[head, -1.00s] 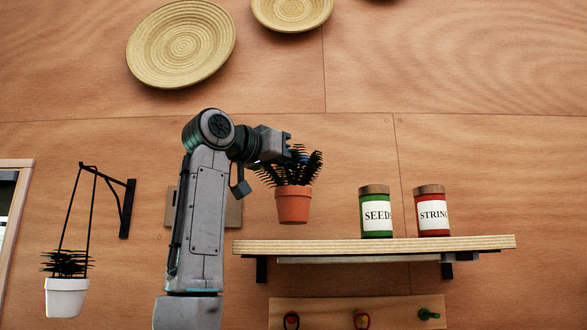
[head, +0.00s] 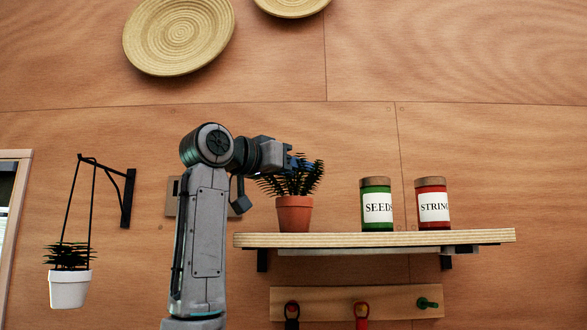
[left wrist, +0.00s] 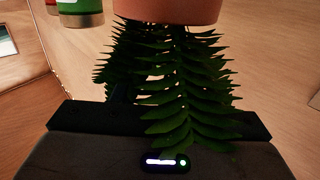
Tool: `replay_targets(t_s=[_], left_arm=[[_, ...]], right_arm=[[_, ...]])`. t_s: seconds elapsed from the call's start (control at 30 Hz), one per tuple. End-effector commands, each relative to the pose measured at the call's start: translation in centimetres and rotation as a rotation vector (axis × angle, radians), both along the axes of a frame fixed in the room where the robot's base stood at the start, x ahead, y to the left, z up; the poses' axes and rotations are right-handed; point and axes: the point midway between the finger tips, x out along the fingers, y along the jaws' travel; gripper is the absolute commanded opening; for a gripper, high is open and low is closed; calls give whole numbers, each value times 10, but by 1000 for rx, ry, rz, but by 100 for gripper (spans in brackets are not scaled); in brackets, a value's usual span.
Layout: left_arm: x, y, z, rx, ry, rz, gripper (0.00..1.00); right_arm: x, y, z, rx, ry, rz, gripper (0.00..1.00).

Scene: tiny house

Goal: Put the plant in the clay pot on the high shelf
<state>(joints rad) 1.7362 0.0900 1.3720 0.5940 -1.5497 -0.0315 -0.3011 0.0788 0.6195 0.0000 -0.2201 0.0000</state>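The plant in the clay pot (head: 294,214) is upright at the left part of the high shelf (head: 375,239). Its base is level with the shelf top; the head view does not clearly show whether it touches. My left gripper (head: 290,168) is at the green leaves just above the pot, reaching in from the left. Leaves hide its fingertips. In the left wrist view the leaves (left wrist: 180,95) cover the space in front of the gripper, with the pot's rim (left wrist: 168,10) at the top. My right gripper is out of view.
A green SEEDS can (head: 376,204) and a red STRING can (head: 433,204) stand on the shelf to the right. A white hanging pot (head: 69,289) is at the left. Below the shelf is a peg board (head: 390,301). Bare shelf lies between the clay pot and green can.

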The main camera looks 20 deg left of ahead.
Motion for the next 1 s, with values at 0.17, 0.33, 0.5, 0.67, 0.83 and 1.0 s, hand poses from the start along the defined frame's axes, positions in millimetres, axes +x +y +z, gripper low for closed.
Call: replay_targets(t_s=[0.17, 0.33, 0.5, 0.67, 0.83, 1.0], left_arm=[[0, 0, 1, 0, 0, 0, 40], [-10, 6, -2, 0, -2, 2, 40], [-38, 22, -4, 0, -4, 3, 40], [-67, 38, -4, 0, -4, 3, 40], [-91, 51, -2, -1, -2, 1, 40], [-103, 57, 1, 0, 1, 0, 40]], right_arm=[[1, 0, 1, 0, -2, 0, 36], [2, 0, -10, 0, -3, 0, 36], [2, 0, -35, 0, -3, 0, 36], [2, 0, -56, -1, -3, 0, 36], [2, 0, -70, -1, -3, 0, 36], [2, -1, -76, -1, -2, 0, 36]])
